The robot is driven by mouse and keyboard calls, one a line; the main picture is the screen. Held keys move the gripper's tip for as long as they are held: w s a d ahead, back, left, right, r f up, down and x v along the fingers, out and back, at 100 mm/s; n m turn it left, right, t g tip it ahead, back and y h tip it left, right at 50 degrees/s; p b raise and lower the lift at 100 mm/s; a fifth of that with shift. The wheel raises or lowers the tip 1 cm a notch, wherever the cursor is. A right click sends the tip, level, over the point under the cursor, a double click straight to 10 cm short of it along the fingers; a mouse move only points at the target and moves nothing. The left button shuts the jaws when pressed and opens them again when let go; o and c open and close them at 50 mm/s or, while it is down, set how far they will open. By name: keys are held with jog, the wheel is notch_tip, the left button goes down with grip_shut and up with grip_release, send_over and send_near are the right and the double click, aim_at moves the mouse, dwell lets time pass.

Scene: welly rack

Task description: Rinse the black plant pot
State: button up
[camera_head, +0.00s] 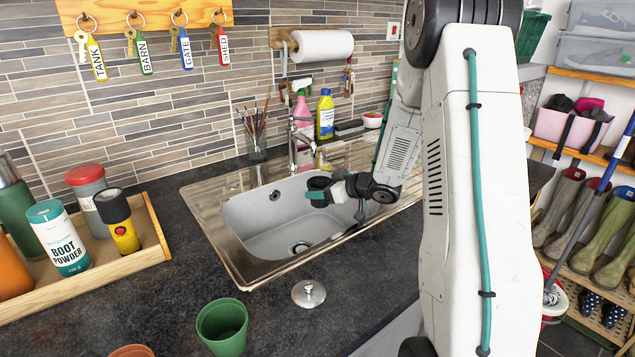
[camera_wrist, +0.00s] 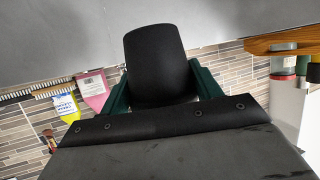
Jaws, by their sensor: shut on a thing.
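The black plant pot (camera_wrist: 158,65) is in my gripper (camera_wrist: 161,85), with the two green fingers closed on its sides in the wrist view. In the head view the small dark pot (camera_head: 319,184) shows at the end of my arm, above the sink basin, and my gripper (camera_head: 322,193) partly covers it. The metal sink (camera_head: 258,228) is empty where I can see into it. The tap (camera_head: 293,140) stands at the sink's back edge, behind the pot. I cannot see any water running.
A green pot (camera_head: 222,326) and a metal plug (camera_head: 309,292) stand on the dark worktop in front of the sink. A wooden tray (camera_head: 152,240) with bottles and a torch is at left. Bottles (camera_head: 325,115) and a brush jar (camera_head: 256,148) stand behind the sink.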

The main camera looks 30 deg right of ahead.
aim_at(310, 188)
jog(key=shift+s, duration=0.1)
jog(key=shift+s+a+r, duration=0.65)
jog(key=shift+s+a, duration=0.05)
jog(key=shift+s, duration=0.05)
jog(key=shift+s+a+r, duration=0.25)
jog(key=shift+s+r, duration=0.35)
jog(key=shift+s+a+r, duration=0.55)
jog(key=shift+s+r, duration=0.05)
jog(key=shift+r, duration=0.1)
